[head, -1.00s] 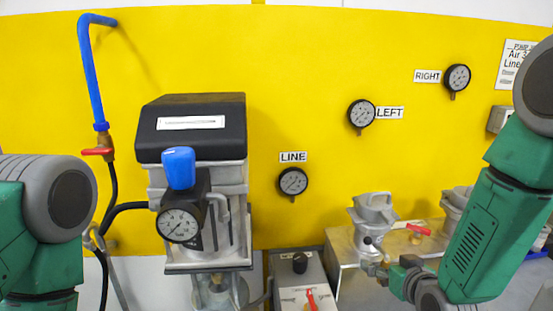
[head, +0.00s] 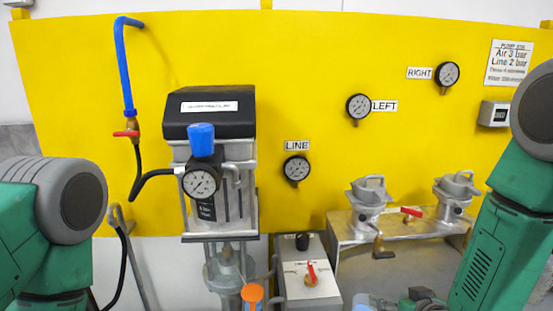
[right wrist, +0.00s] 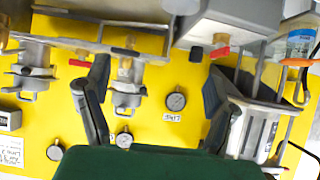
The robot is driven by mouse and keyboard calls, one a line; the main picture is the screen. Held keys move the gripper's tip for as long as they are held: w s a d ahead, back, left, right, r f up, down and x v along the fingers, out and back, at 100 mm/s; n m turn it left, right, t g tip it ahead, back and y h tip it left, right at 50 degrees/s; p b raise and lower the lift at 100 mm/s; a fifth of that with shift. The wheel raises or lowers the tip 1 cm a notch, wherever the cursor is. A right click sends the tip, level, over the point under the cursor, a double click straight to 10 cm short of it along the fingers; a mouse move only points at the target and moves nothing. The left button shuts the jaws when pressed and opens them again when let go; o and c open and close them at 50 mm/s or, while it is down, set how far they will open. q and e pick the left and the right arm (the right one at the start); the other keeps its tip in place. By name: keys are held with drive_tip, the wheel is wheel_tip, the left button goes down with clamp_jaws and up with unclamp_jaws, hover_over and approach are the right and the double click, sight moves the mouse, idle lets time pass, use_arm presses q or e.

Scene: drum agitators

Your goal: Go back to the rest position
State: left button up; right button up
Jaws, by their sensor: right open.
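My right gripper (right wrist: 157,85) shows in the right wrist view with its two dark fingers spread wide apart. No object is between them; the wall panel and agitator gear show beyond. In the head view only my green right arm comes in at the right, with part of its wrist end (head: 415,302) at the bottom edge. My left arm (head: 60,220) is at the lower left, and its gripper is out of the picture.
A pump unit (head: 212,120) with a gauge stands before the yellow panel (head: 310,60). A grey control box (head: 308,285) with a red switch is at bottom centre. Two metal agitator heads (head: 368,195) (head: 455,190) stand on a metal bench (head: 345,238). A blue pipe (head: 124,65) runs down the left.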

drive_tip(key=s+d+f+g+b, duration=0.1)
drive_tip(key=s+f+g+b, duration=0.9)
drive_tip(key=s+f, duration=1.9)
drive_tip(key=s+b, duration=0.3)
drive_tip(key=shift+s+d+g+h, duration=0.35)
drive_tip(key=shift+d+g+h, duration=0.05)
drive_tip(key=shift+f, duration=0.1)
